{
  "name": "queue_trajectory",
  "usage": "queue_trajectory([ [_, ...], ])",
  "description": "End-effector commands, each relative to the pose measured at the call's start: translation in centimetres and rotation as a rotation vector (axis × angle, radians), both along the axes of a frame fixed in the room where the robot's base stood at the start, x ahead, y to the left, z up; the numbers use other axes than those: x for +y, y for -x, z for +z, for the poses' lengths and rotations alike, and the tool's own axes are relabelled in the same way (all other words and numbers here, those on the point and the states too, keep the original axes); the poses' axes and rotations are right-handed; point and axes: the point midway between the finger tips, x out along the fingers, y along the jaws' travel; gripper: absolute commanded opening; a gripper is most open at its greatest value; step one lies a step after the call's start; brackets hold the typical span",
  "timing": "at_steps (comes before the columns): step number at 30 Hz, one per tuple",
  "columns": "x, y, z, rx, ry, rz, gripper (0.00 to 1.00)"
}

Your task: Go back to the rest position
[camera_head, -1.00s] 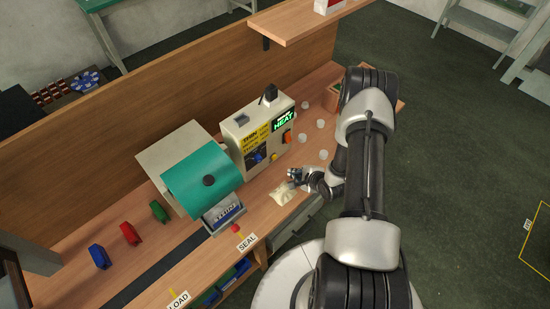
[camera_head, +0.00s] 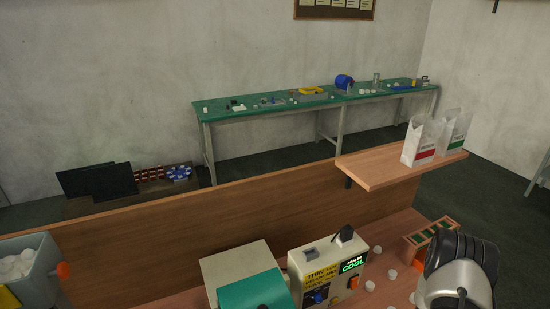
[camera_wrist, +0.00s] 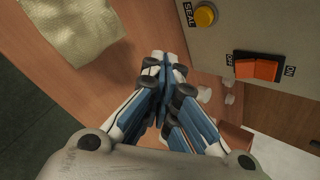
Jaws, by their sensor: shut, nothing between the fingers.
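My gripper (camera_wrist: 165,62) is shut and empty in the wrist view, its fingertips together above the wooden bench (camera_wrist: 135,75). A crumpled cream pouch (camera_wrist: 75,28) lies on the bench to the left of the fingertips, apart from them. The control box (camera_wrist: 275,30), with a yellow SEAL button (camera_wrist: 205,16) and an orange ON/OFF switch (camera_wrist: 257,69), stands to the right. In the head view the control box (camera_head: 315,260) has a green display reading COOL (camera_head: 352,265). My gripper is out of sight there; only part of my arm shows at the lower right.
The teal-covered machine (camera_head: 255,290) stands left of the control box. White round pieces (camera_head: 376,251) and a wooden rack (camera_head: 412,240) are to its right. A shelf (camera_head: 375,175) with two paper bags (camera_head: 420,140) overhangs the bench. A grey bin (camera_head: 30,285) is at the lower left.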

Motion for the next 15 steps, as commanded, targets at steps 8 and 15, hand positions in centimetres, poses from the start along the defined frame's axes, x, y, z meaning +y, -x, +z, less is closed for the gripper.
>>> queue_trajectory([
  [8,-1.7,-4.1,11.2,0.072,0.370,0.248,0.00],
  [15,-0.3,-3.8,22.5,0.163,0.659,0.481,0.00],
])
